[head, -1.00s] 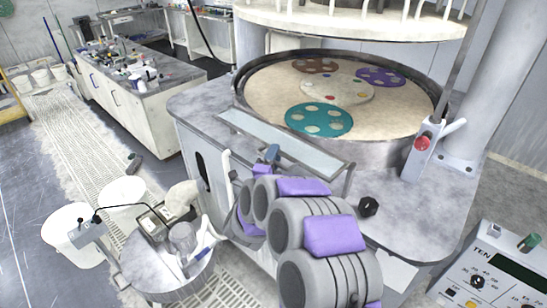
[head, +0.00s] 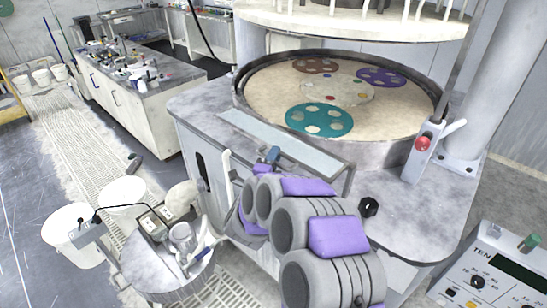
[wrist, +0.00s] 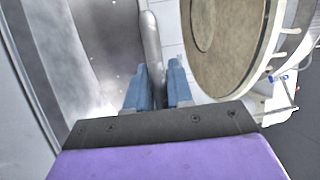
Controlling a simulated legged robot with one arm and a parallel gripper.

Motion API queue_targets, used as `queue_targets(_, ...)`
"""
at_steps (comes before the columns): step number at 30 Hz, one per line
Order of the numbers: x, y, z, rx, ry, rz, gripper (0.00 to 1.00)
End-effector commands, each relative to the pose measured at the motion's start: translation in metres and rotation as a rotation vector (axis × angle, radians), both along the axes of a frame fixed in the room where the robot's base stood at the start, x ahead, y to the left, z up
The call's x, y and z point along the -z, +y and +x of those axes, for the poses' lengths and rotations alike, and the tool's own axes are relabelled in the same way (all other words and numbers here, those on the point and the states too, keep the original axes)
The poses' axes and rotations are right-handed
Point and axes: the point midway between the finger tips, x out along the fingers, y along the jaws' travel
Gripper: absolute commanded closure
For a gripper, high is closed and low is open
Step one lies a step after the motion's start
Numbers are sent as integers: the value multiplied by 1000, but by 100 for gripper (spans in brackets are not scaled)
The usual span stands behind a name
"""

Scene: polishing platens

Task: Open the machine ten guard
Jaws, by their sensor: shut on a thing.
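The machine with a round tan platen (head: 265,85) stands in front of me, and a control box marked TEN (head: 500,275) is at lower right. A framed, pale flat panel (head: 285,142), which looks like the guard, lies along the machine's near edge, low beside the platen. My gripper (head: 268,155) is at the panel's near rail. In the wrist view, the blue fingers of my gripper (wrist: 159,88) are shut on a rounded grey bar (wrist: 150,40) that runs up between them. The bar's gripped part is partly hidden by the fingers.
A red button post (head: 422,145) and a black knob (head: 369,206) are on the machine's right side. A round side table (head: 140,268) with a jar and white buckets stand at lower left. A workbench (head: 145,105) is farther back. The grated floor between is partly clear.

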Motion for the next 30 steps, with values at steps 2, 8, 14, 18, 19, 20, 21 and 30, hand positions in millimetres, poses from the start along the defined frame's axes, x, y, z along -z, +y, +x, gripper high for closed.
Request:
queue_targets(2,-12,-1,1,4,17,25,100)
queue_targets(8,-34,-4,4,2,116,108,100)
queue_targets(14,-46,-7,7,2,186,163,100)
queue_targets(18,-45,-7,8,1,194,167,100)
queue_targets(19,-45,-7,8,1,195,166,100)
queue_targets(20,-45,-7,8,1,195,166,100)
queue_targets(21,-45,-7,8,1,195,166,100)
queue_targets(30,-42,-7,8,2,200,167,60)
